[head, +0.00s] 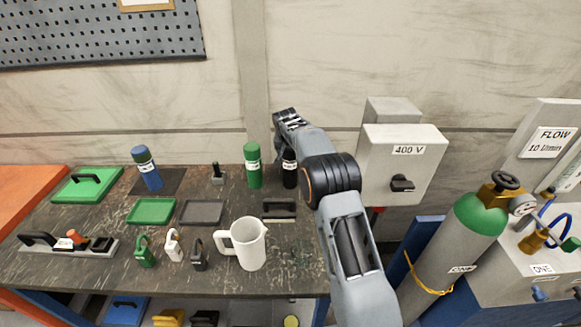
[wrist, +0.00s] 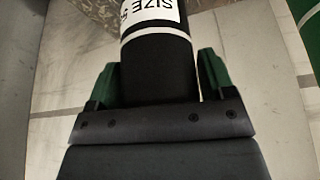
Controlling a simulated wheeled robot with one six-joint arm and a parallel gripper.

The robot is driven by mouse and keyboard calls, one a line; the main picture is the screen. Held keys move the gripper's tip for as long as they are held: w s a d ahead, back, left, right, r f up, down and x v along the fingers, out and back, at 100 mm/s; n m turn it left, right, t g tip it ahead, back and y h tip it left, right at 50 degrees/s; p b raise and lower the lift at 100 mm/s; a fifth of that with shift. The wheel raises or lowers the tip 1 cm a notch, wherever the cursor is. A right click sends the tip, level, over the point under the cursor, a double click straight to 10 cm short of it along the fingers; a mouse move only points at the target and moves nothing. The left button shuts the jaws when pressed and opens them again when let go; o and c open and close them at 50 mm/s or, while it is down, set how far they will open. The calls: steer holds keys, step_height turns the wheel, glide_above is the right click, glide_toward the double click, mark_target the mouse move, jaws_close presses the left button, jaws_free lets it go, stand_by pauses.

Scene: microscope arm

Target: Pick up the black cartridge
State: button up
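The black cartridge (head: 289,175) with a white label stands upright at the back right of the bench, partly hidden by my arm in the head view. In the wrist view the cartridge (wrist: 158,75) fills the middle, its label reading "SIZE" at the top edge. My gripper (wrist: 158,88) has its two green-padded fingers on either side of the cartridge. A thin light gap shows between the cartridge and the right finger. The left finger is very close to it; contact cannot be told.
A green cartridge (head: 253,167) stands just left of the black one. A white jug (head: 247,244) and a black-handled block (head: 279,209) are in front. A blue cartridge (head: 148,170) is further left. A 400 V box (head: 403,165) is to the right on the wall.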

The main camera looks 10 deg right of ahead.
steer(key=c, duration=1.2)
steer(key=shift+r, duration=0.1)
